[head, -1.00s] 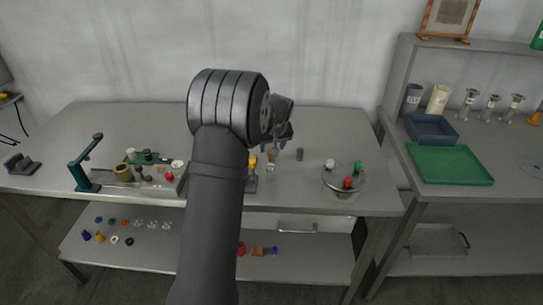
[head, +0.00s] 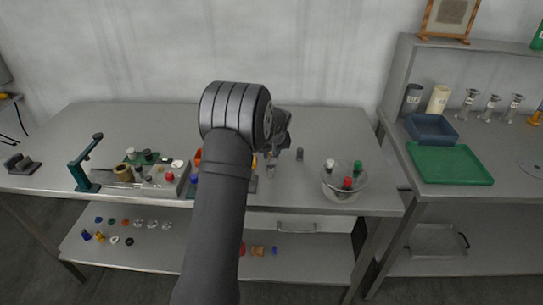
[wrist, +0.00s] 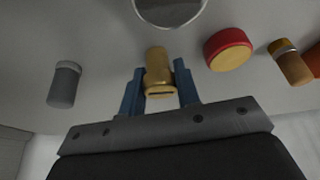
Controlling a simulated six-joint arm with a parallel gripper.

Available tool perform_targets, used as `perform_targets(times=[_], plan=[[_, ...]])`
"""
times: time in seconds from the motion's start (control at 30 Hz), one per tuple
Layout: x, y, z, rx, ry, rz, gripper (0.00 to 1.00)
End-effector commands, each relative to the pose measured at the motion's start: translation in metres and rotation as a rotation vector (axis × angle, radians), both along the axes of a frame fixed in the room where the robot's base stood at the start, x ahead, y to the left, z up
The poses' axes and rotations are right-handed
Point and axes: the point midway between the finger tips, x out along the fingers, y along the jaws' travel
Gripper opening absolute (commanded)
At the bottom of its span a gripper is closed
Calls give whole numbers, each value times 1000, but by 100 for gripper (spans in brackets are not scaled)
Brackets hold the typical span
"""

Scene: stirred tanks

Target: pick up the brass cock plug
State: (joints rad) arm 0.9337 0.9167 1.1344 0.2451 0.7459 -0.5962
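The brass cock plug (wrist: 158,68) is a short gold-coloured cylinder with a dark slot in the end facing the wrist camera. In the wrist view it lies between the two blue fingers of my gripper (wrist: 158,80). The fingers flank it closely, with what looks like a narrow gap at the left; firm contact is not visible. In the head view my gripper (head: 276,150) is low over the table's middle. My arm and gripper hide the plug there.
A grey cylinder (wrist: 65,84) stands left in the wrist view, a red-rimmed brass disc (wrist: 228,49) right. A round vessel (wrist: 170,8) is just beyond the plug. In the head view, a glass dish (head: 342,190) with coloured pieces stands right on the table (head: 330,125).

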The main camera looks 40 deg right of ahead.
Motion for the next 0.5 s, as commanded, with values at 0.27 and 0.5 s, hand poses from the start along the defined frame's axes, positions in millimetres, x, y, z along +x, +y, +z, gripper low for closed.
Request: perform_targets(times=[0.27,0.5], plan=[[0,0,1,0,0,0,6],[0,0,17,-1,-2,0,6]])
